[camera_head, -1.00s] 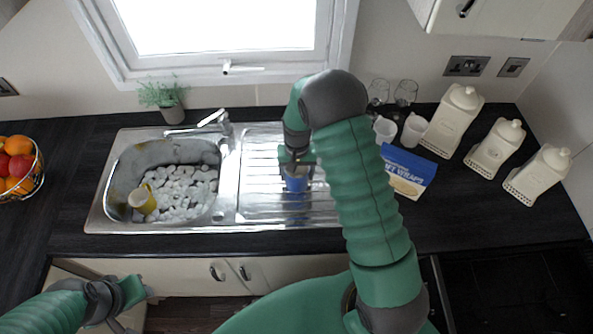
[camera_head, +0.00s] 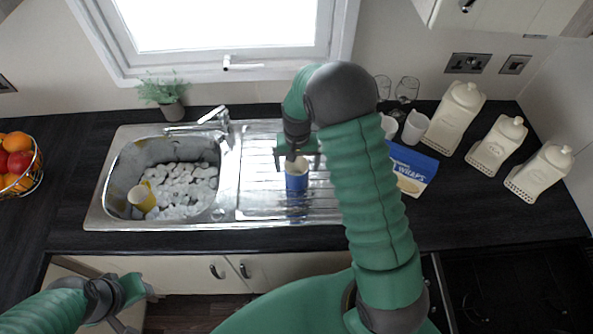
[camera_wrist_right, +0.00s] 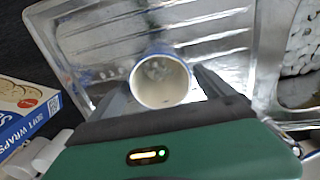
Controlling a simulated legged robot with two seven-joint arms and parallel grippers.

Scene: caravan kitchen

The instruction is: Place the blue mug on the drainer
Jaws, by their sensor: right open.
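The blue mug (camera_head: 297,177) stands upright on the ridged metal drainer (camera_head: 262,205), to the right of the sink bowl. Its pale inside faces up, and it also shows in the right wrist view (camera_wrist_right: 160,82). My right gripper (camera_head: 297,172) is open above and behind the mug. In the right wrist view its two dark fingers (camera_wrist_right: 162,88) are spread to either side of the mug's near part. My left gripper (camera_head: 140,290) is at the lower left, away from the counter top; its jaw state is unclear.
The sink bowl (camera_head: 120,180) holds white stones and a yellow mug (camera_head: 142,197). A tap (camera_head: 205,120) stands behind it. Right of my arm are a blue wraps packet (camera_head: 412,168), white cups (camera_head: 414,127), glasses and white canisters (camera_head: 497,146). A fruit basket (camera_head: 38,170) is at the left.

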